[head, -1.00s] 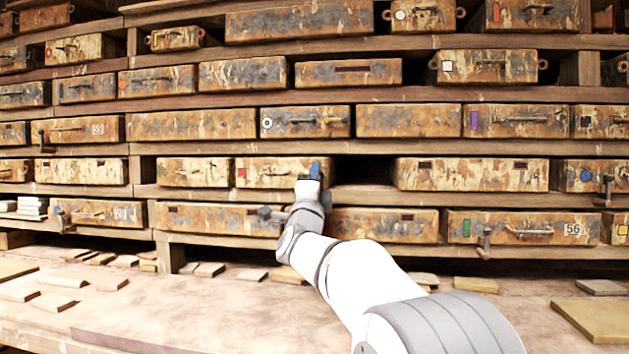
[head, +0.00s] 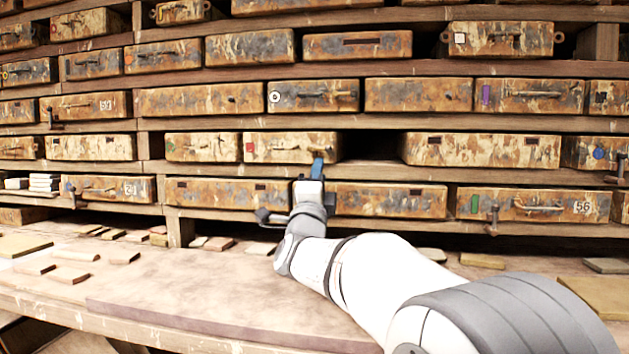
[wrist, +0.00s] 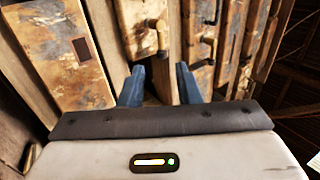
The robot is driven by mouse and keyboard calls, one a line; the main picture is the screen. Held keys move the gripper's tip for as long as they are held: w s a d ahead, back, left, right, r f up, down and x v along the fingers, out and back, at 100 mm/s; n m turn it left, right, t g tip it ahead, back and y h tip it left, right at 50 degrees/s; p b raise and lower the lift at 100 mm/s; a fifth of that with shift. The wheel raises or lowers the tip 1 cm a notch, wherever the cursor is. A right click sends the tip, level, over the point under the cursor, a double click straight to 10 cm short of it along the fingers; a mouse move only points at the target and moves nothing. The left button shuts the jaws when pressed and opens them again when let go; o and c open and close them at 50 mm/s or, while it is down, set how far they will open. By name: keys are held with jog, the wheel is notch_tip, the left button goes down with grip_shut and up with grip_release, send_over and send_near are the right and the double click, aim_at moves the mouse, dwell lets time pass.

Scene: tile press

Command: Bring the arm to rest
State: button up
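My gripper (head: 317,168) is in front of the shelf of rusty drawers, by the right end of the drawer with a red mark (head: 285,147). In the wrist view its two blue fingers (wrist: 160,88) stand apart with nothing held between them. A drawer handle (wrist: 155,38) shows just beyond the fingertips, and I see no contact with it. My arm (head: 330,265) reaches up and forward over the workbench.
A dark empty slot (head: 370,147) lies right of the red-marked drawer. A wide drawer (head: 480,150) follows it. The workbench (head: 200,290) bears several loose tiles at its back, with bare room in front. Several drawer handles and latches, such as one at lower right (head: 493,218), stick out.

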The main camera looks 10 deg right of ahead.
jog(key=s+f+n+g+y+p, duration=0.3)
jog(key=s+n+g+p, duration=0.3)
jog(key=s+p, duration=0.3)
jog(key=s+f+n+g+y+p, duration=0.3)
jog(key=s+n+g+p, duration=0.4)
jog(key=s, duration=0.7)
jog(key=s+f+n+g+y+p, duration=0.3)
jog(key=s+n+g+p, duration=0.4)
jog(key=s+n+p, duration=0.2)
jog(key=s+p, duration=0.2)
jog(key=p, duration=0.2)
jog(key=shift+s+a+f+n+y, duration=0.2)
jog(key=shift+a+n+y, duration=0.05)
jog(key=shift+n+y, duration=0.05)
